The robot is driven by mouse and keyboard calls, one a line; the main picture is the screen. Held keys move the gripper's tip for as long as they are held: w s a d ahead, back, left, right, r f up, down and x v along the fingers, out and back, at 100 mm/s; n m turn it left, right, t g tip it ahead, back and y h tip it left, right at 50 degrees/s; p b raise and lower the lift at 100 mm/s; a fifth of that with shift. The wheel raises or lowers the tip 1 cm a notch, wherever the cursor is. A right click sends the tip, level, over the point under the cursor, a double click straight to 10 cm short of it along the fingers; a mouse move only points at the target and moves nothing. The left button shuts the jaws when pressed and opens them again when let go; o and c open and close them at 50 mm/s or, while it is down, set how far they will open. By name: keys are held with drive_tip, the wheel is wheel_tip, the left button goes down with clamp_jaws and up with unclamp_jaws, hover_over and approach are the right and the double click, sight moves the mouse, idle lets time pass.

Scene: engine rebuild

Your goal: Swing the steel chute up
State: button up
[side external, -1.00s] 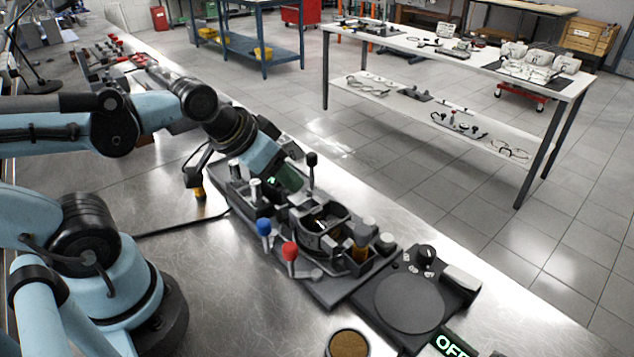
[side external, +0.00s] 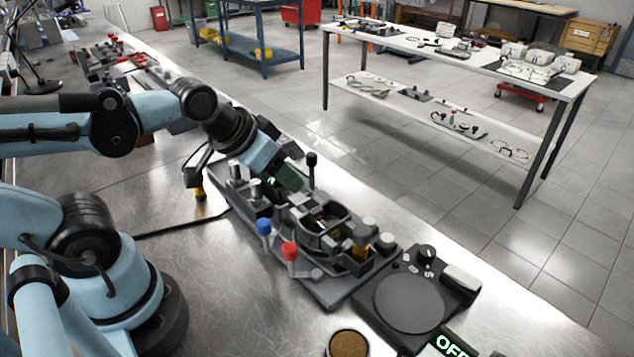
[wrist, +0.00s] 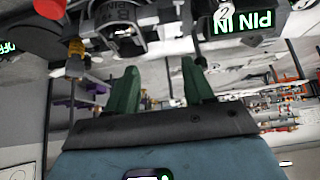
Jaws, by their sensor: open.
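My gripper (side external: 288,180) is over the back half of the dark fixture (side external: 325,289), tilted down toward its round housing (side external: 322,226). In the wrist view its two green fingers (wrist: 161,84) are apart, with nothing visible between them. The round housing (wrist: 120,32) shows beyond the left fingertip. I cannot clearly pick out the steel chute among the grey metal parts of the fixture. I cannot tell whether a finger touches any part.
Blue (side external: 264,227) and red (side external: 290,251) knobs stand at the fixture's near side. A black-knobbed lever (side external: 311,160) rises behind it. A turntable unit (side external: 410,302) and brown-topped round cup (side external: 348,344) are toward the front. A lit "PIN IN" sign (wrist: 243,22) shows in the wrist view. Bare bench lies left.

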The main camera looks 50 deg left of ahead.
idle(0.5)
wheel_tip(320, 180, up, 5)
drive_tip(key=n+g, duration=0.7)
drive_tip(key=n, duration=1.4)
hover_over(263, 222)
drive_tip(key=shift+f, duration=5.55)
drive_tip(key=shift+m, duration=0.3)
clamp_jaws()
